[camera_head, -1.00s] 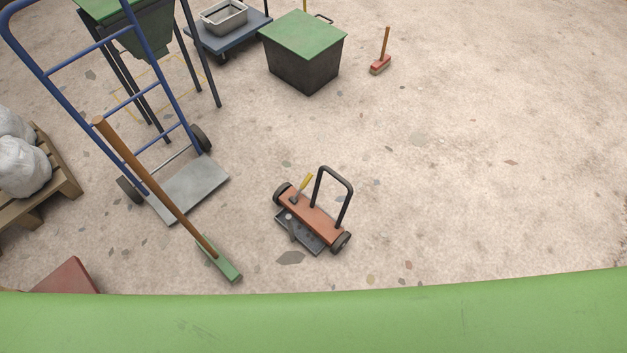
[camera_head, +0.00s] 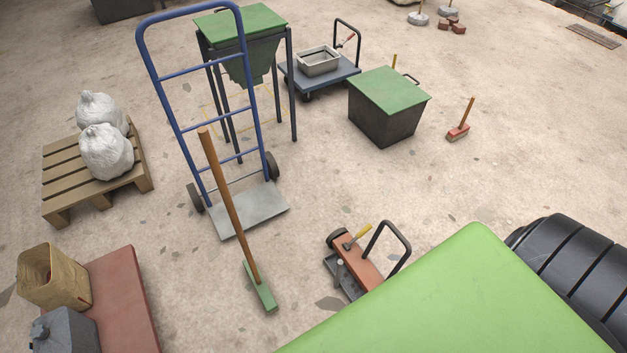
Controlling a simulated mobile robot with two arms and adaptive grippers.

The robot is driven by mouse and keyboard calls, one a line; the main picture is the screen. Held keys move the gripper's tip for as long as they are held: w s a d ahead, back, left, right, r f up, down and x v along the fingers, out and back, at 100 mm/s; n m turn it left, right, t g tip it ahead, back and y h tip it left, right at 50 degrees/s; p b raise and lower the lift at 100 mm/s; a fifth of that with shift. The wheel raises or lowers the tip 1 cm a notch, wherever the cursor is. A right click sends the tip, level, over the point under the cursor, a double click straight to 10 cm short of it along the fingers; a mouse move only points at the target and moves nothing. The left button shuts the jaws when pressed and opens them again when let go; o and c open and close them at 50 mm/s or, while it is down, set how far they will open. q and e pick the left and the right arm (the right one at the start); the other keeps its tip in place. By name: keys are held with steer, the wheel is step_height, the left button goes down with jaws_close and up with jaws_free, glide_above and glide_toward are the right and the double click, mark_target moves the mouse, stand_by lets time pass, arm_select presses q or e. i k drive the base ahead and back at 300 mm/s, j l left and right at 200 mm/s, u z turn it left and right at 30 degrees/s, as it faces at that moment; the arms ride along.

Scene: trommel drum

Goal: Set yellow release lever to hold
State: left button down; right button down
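The yellow release lever (camera_head: 358,236) sits on a small red-orange wheeled sweeper (camera_head: 362,266) on the floor, low and right of centre in the head view. The lever slants up to the right from a dark mount on the sweeper's top. I cannot tell which setting it is in. The sweeper has a black loop handle (camera_head: 396,236), a dark tray along its near side and a wheel at its far left end. A large green surface (camera_head: 460,290) hides its near right end. Neither of my grippers is in view.
A blue hand truck (camera_head: 165,68) and a green-headed broom (camera_head: 262,290) stand left of the sweeper. A green-lidded bin (camera_head: 385,112) stands behind it. A pallet (camera_head: 60,192) with white sacks is at left. Black ribbed forms (camera_head: 575,262) are at right. Floor behind the sweeper is clear.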

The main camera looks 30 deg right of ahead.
mark_target(368, 226)
steer(key=l+u, duration=0.15)
steer(key=u, duration=0.2)
steer(key=k+l, duration=0.1)
steer(key=l, duration=0.5)
steer(key=k+l, duration=0.1)
steer(key=l, duration=0.45)
steer(key=k+l, duration=0.1)
steer(key=l, duration=0.5)
steer(key=k+l, duration=0.1)
steer(key=l, duration=0.45)
steer(key=k+l, duration=0.1)
steer(key=l, duration=0.5)
steer(key=k+l, duration=0.1)
steer(key=l, duration=0.45)
